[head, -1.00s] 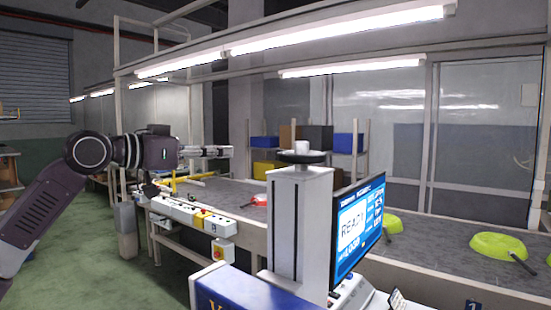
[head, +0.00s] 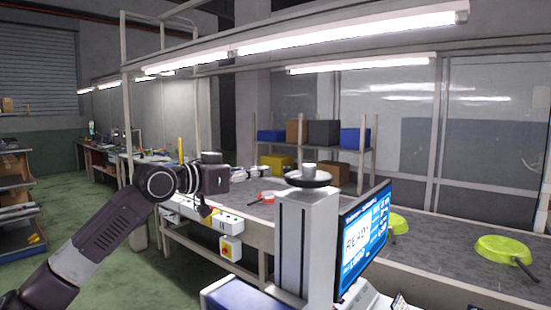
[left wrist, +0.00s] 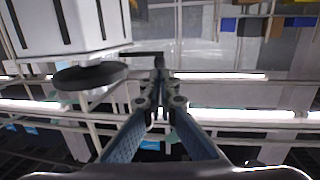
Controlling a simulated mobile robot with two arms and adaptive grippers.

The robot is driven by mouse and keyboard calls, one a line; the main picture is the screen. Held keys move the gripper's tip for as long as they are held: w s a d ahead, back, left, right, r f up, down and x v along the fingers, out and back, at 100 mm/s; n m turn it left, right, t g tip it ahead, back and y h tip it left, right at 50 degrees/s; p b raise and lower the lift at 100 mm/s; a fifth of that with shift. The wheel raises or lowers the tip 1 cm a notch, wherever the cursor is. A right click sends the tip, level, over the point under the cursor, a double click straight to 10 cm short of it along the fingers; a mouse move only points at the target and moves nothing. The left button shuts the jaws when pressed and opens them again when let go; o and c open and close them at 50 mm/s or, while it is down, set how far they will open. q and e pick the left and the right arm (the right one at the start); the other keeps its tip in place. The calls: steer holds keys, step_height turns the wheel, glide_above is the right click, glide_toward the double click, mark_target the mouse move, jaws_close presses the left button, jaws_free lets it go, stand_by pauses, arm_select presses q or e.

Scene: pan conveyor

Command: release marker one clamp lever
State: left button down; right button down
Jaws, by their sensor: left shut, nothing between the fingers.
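The marking machine (head: 306,240) has a grey column with a black disc (head: 309,179) and a small white cylinder on top. My left gripper (head: 262,172) is shut and empty, just left of the disc at about its height in the picture. In the left wrist view, my shut fingertips (left wrist: 159,70) point away from me. The black disc (left wrist: 90,76) shows to their left. A thin dark bar (left wrist: 140,54) ends close to the fingertips; I cannot tell if they touch, or if it is the clamp lever. My right gripper is out of view.
A blue-framed READY screen (head: 362,238) stands right of the column. The conveyor (head: 435,262) runs behind with green pans (head: 502,249) and a red pan (head: 262,198). A control box (head: 231,248) hangs at its front. A shelf with bins (head: 354,138) stands behind.

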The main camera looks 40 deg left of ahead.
mark_target(284, 170)
arm_select(q)
steer(key=p+x, duration=0.2)
steer(key=x, duration=0.2)
steer(key=shift+d+r, duration=0.1)
steer(key=shift+r, duration=0.05)
steer(key=shift+w+d+f, duration=0.1)
steer(key=shift+w+f, duration=0.15)
steer(key=shift+w, duration=0.2)
